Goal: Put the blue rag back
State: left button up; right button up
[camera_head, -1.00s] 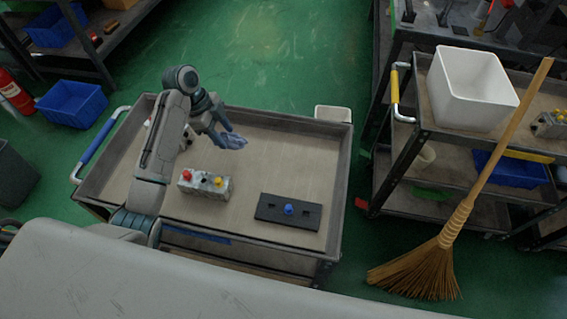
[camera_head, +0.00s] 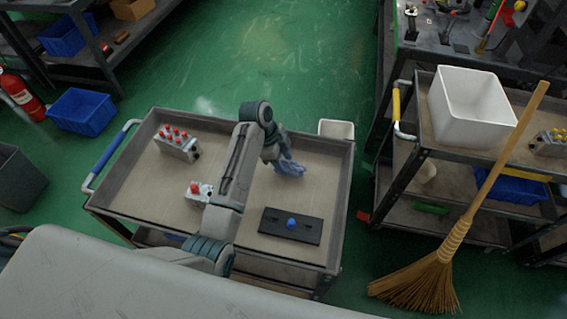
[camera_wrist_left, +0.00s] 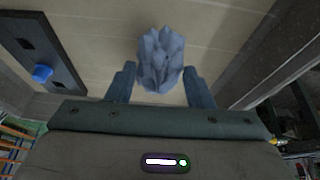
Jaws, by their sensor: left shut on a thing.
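The blue rag (camera_head: 288,168) is a crumpled grey-blue cloth held above the right part of the cart top. It also shows in the left wrist view (camera_wrist_left: 160,60), bunched up between the fingers. My left gripper (camera_head: 281,160) is shut on it; its two fingers show on either side of the rag in the left wrist view (camera_wrist_left: 160,88). The cart top (camera_head: 318,180) lies below the rag, with bare surface around it. My right gripper is not in view.
A black plate (camera_head: 291,226) with a blue knob lies at the cart's front right. A valve block with red caps (camera_head: 177,144) stands at the back left; another block (camera_head: 197,192) is partly behind my arm. A white bin (camera_head: 338,130) stands by the back right rim.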

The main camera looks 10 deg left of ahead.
pick_arm(q)
notch_tip(320, 180, down, 2)
jog(key=shift+a+f, duration=0.1)
jog(key=shift+f, duration=0.2)
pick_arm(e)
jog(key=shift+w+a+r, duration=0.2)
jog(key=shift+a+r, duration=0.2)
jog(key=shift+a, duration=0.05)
pick_arm(q)
jog(key=o, duration=0.9)
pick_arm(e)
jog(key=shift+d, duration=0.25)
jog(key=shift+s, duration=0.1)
